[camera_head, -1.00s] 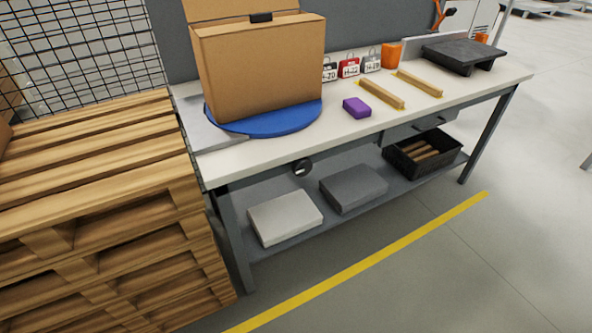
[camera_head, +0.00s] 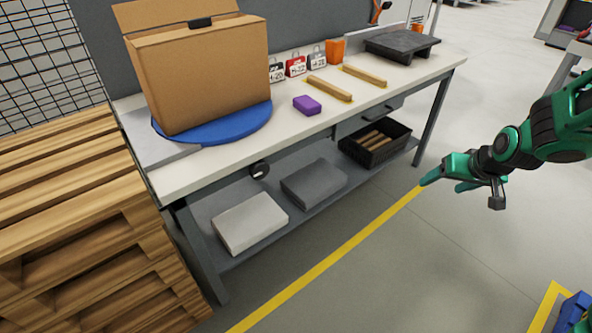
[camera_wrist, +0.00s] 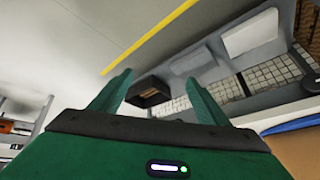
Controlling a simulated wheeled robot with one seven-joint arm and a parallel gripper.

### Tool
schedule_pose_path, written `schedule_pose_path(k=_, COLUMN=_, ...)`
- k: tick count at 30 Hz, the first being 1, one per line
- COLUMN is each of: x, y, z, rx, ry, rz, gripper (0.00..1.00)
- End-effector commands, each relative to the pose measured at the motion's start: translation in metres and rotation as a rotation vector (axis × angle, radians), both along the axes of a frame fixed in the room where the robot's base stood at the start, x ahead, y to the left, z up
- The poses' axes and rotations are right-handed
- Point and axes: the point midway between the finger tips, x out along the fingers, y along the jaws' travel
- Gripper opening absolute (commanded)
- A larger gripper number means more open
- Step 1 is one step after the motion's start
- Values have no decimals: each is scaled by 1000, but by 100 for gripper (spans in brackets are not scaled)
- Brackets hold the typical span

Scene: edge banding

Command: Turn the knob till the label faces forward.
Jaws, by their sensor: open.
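A round black knob (camera_head: 260,170) with a small white mark on its face sits under the front edge of the workbench (camera_head: 170,184), toward its left end. The mark is too small to read, and I cannot tell which way it is turned. My gripper (camera_head: 444,183) is open and empty, out over the floor to the right of the bench and well apart from the knob. Its two spread fingers also show in the wrist view (camera_wrist: 157,88), with the black bin (camera_wrist: 150,92) visible beyond them.
A cardboard box (camera_head: 205,75) stands on a blue turntable (camera_head: 240,128). A purple block (camera_head: 307,105), wooden strips (camera_head: 330,88) and padlocks lie on the bench. The shelf below holds a white box (camera_head: 250,222) and a grey one (camera_head: 314,184). Pallets (camera_head: 75,215) stand at left; the front floor is clear.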

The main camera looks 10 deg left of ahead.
Motion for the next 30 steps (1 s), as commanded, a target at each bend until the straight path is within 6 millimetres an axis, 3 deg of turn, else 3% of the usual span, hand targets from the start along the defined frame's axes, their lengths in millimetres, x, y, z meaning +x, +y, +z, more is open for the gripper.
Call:
schedule_pose_path(k=6, x=56, y=91, z=-38, rx=25, ry=-173, rz=145, gripper=69)
schedule_pose_path(k=10, x=76, y=147, z=-55, rx=49, ry=-287, rz=224, gripper=69)
schedule_pose_path(k=15, x=87, y=219, z=-75, rx=89, ry=-436, rz=322, gripper=69)
schedule_pose_path(k=23, x=71, y=325, z=-95, rx=175, ry=-668, rz=476, gripper=69)
schedule_pose_path(k=30, x=28, y=402, z=-101, rx=280, ry=-874, rz=607, gripper=69)
